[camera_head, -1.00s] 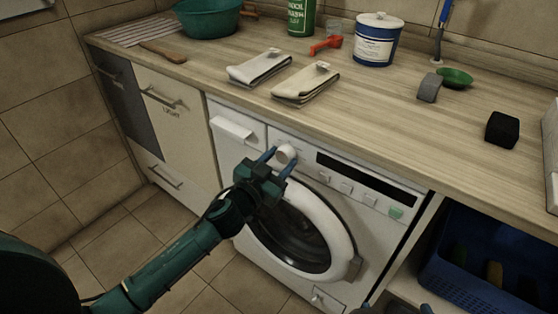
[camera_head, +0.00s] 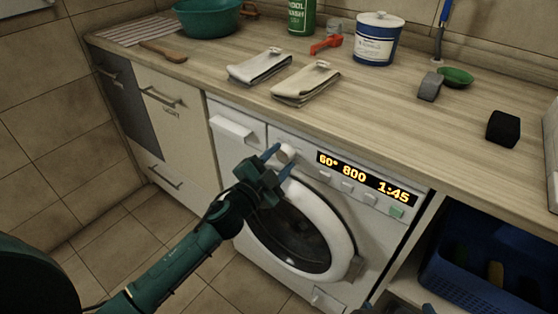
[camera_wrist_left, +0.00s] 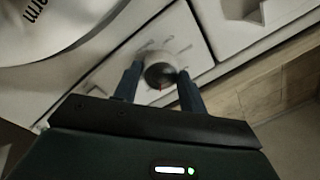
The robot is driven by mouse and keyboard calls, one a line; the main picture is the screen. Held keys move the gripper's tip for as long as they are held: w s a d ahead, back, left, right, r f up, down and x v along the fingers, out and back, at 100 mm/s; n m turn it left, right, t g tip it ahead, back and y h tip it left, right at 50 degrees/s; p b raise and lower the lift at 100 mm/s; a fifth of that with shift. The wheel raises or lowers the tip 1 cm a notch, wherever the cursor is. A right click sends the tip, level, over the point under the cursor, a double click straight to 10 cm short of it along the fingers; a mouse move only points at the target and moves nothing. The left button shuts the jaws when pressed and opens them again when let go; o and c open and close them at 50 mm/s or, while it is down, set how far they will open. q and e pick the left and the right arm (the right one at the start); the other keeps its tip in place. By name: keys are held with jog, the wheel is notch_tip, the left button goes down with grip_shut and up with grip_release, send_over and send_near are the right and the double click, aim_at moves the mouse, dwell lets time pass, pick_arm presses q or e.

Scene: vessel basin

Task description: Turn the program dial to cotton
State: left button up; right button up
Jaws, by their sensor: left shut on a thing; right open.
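The program dial (camera_head: 286,153) is a round pale knob on the washing machine's front panel, left of the display. My left gripper (camera_head: 279,161) is shut on it, with one blue finger on each side. In the left wrist view, the dial (camera_wrist_left: 160,72) sits between the two fingers, with a small red mark at its lower edge and printed marks around it. I cannot read which program it points to. The display (camera_head: 367,178) is lit and reads 60°, 800 and 1:45. My right gripper (camera_head: 396,309) shows only its fingertips at the bottom edge, apart and empty.
The washing machine's round door (camera_head: 345,235) is below the panel, near my left arm. Several buttons (camera_head: 347,187) sit under the display. The worktop (camera_head: 390,120) above holds folded cloths (camera_head: 306,84). A blue crate (camera_head: 500,245) stands at the right.

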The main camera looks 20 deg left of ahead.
pick_arm(q)
jog(key=shift+m, duration=0.7)
pick_arm(e)
jog(key=shift+r, duration=0.1)
pick_arm(q)
jog(key=o, duration=1)
jog(key=shift+c, duration=0.2)
pick_arm(e)
jog(key=shift+f, duration=0.2)
pick_arm(q)
jog(key=v, duration=1.3)
jog(key=shift+b, duration=0.4)
pick_arm(e)
jog(key=shift+s+d, duration=0.15)
jog(key=shift+s, duration=0.1)
